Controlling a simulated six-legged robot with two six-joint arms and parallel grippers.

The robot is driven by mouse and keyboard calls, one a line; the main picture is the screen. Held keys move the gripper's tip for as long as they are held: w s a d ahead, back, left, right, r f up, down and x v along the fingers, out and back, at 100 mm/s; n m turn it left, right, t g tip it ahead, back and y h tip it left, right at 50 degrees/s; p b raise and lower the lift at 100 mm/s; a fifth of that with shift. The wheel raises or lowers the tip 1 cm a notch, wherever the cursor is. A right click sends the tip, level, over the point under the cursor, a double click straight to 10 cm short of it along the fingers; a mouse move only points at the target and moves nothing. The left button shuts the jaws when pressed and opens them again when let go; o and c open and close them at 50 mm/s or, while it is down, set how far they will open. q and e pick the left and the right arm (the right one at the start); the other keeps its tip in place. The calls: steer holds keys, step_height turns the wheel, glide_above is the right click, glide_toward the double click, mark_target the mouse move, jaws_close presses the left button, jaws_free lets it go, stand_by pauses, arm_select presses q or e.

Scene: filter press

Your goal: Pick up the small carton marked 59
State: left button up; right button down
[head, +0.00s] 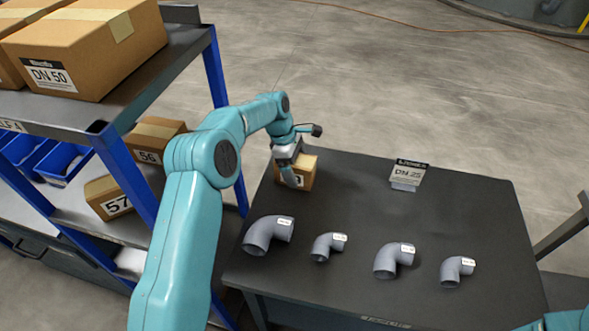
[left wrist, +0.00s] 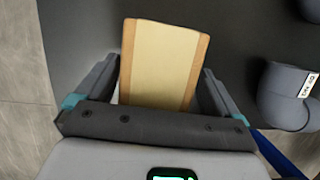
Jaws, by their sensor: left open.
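A small brown carton (head: 304,174) stands on the dark table (head: 440,210) near its back left corner. Its label is mostly hidden by my left gripper (head: 290,178), so I cannot read the full number. In the left wrist view the carton's top (left wrist: 163,62), with a pale tape strip, lies between the two spread fingers of my left gripper (left wrist: 150,95). The gripper is open, with a finger on either side of the carton. My right gripper is not in view; only a bit of teal arm shows at the bottom right.
Several grey pipe elbows (head: 268,234) stand in a row along the table's front. A DN 25 sign (head: 407,174) stands behind them. At left, a blue-framed shelf holds a DN 50 carton (head: 110,52), cartons 56 (head: 150,157) and 57 (head: 112,198), and blue bins (head: 62,160).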

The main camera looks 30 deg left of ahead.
arm_select(q)
steer(key=shift+w+f, duration=0.3)
steer(key=shift+f, duration=0.05)
steer(key=shift+s, duration=0.25)
steer(key=shift+w+f, duration=0.1)
steer(key=shift+w, duration=0.1)
steer(key=shift+s, duration=0.15)
steer(key=c, duration=1.4)
steer(key=shift+o, duration=0.2)
